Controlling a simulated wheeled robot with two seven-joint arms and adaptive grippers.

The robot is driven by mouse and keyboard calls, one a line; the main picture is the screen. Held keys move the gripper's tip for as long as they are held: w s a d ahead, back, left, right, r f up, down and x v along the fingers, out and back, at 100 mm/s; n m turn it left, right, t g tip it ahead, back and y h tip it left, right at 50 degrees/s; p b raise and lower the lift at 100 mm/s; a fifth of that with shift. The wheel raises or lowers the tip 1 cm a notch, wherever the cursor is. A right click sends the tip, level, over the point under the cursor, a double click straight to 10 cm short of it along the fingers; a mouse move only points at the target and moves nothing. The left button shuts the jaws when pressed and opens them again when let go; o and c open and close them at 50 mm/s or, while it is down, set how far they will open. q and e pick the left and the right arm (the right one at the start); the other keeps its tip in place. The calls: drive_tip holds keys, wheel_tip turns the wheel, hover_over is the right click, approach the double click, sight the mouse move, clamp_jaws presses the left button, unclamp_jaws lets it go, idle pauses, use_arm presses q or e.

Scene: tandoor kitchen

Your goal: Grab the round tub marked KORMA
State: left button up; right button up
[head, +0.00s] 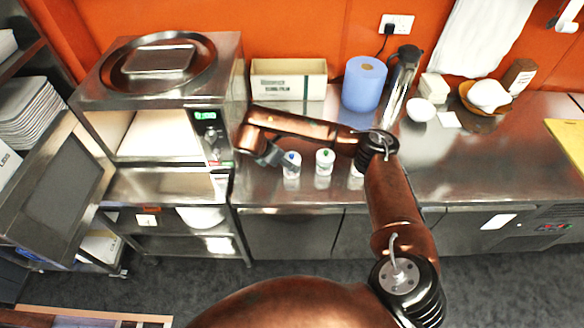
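Three small white round tubs stand in a row on the steel counter. The left tub (292,171) has a blue mark on top, and the middle tub (324,168) a green one. The right tub (356,171) is partly hidden by my arm. Their lettering is too small to read, so I cannot tell which says KORMA. My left gripper (279,160) is low over the counter, just left of the blue-marked tub and pointing at it. I cannot tell whether it touches the tub or how its fingers stand. My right gripper is not in view.
A steel oven (160,120) stands left of the tubs. A cardboard box (288,80), blue paper roll (364,84) and steel flask (400,80) stand behind. A white bowl (420,109) is to the right.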

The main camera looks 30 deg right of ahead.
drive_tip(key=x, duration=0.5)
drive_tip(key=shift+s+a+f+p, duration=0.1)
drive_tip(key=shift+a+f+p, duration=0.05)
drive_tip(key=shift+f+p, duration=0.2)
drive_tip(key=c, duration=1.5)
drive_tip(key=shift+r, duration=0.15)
